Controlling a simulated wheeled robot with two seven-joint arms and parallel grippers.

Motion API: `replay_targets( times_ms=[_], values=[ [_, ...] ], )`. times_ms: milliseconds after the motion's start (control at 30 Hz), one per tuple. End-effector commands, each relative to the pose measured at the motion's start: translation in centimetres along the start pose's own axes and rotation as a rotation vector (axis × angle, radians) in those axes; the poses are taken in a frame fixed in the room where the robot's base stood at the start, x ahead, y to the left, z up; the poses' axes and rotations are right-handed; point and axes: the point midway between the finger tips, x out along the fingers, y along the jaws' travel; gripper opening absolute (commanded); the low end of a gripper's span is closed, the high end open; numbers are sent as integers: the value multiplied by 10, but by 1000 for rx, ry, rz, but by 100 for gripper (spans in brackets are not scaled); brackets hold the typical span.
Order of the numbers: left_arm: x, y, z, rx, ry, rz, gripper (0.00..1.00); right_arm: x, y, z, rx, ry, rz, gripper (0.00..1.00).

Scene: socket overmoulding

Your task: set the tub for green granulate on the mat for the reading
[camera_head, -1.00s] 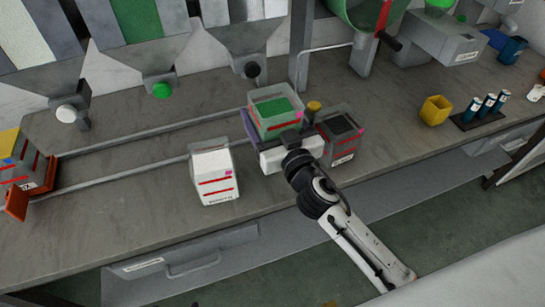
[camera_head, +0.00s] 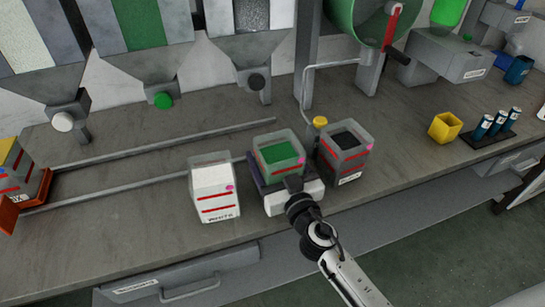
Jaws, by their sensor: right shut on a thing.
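The clear tub with green granulate (camera_head: 280,157) is between the white tub and the dark tub near the bench's front edge. My right gripper (camera_head: 280,183) is shut on it from the front, and a dark purple finger shows along the tub's left side. The gripper hides the tub's lower part, so I cannot tell whether it rests on the bench or hangs just above it. I cannot make out a mat; anything under the tub is hidden. My left gripper is not in view.
The white tub (camera_head: 213,192) stands close left and the dark tub (camera_head: 344,155) close right. A yellow knob (camera_head: 319,122) is behind. Two rails (camera_head: 150,144) run along the bench at left. A yellow cup (camera_head: 445,127) and blue vials (camera_head: 483,127) stand at right.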

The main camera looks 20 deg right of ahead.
Motion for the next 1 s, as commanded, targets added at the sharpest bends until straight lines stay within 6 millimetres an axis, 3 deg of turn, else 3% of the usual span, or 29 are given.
replay_targets(
  times_ms=[133,167,267,733,1000],
  values=[
    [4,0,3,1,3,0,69,1,0,3,1,5,0,33],
    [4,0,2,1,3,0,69,0,0,4,0,1,0,75],
    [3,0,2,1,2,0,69,0,0,4,0,0,0,90],
    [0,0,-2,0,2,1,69,-3,0,4,-3,-1,-1,90],
    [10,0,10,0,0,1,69,-61,5,4,3,-2,0,90]
  ],
)
